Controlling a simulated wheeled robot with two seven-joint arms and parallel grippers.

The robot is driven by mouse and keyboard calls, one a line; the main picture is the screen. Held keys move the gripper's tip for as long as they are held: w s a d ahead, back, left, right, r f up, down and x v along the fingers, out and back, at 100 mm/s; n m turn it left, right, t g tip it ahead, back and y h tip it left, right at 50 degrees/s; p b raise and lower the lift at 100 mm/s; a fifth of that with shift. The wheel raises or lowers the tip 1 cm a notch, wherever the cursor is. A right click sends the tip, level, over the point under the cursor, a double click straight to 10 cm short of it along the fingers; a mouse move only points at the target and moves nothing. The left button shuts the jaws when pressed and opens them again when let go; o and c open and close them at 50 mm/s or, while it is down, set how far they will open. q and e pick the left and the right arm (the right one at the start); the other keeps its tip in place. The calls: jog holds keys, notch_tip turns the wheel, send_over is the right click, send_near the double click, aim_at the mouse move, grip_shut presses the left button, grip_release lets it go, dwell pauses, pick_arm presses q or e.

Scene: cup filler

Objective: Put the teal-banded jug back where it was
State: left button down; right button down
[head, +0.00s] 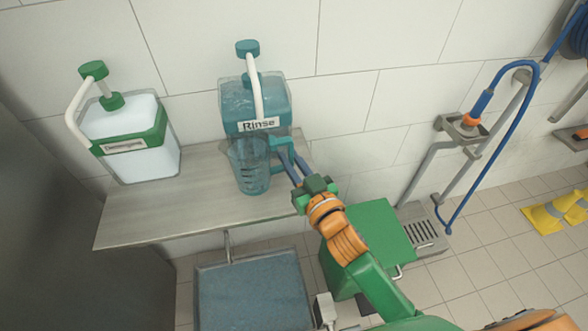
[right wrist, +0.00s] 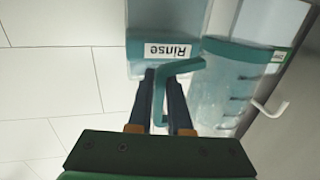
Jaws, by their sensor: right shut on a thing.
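The clear jug with teal graduation marks and a teal handle (head: 250,170) is upright at the steel shelf (head: 150,212), in front of the teal Rinse dispenser (head: 228,103). I cannot tell whether its base touches the shelf. My right gripper (head: 291,162) comes from the lower right and is shut on the jug's handle. In the right wrist view, the blue fingers (right wrist: 160,102) lie on both sides of the handle, and the jug body (right wrist: 225,85) is to the right, beside the dispenser (right wrist: 165,22). My left gripper is not in view.
A green-banded dispenser (head: 128,165) stands on the shelf's left. Below are a grey-blue basin (head: 252,300) and a green box (head: 370,235). A blue hose and its steel stand (head: 468,125) are at the right. The shelf's front left is clear.

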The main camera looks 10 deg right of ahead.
jog(key=w+d+f, duration=0.1)
jog(key=f, duration=0.1)
jog(key=w+d+f+b, duration=0.1)
jog(key=f, duration=0.1)
jog(key=w+d+f+b, duration=0.1)
jog(key=w+f, duration=0.1)
jog(key=shift+d+f, duration=0.2)
jog(key=shift+f, duration=0.15)
notch_tip(320, 180, down, 2)
jog(key=shift+s+f+b, duration=0.15)
jog(key=shift+f+b, duration=0.1)
jog(key=shift+b, duration=0.25)
jog(key=shift+f, duration=0.15)
jog(key=c, duration=0.8)
grip_release()
jog(key=shift+c, duration=0.2)
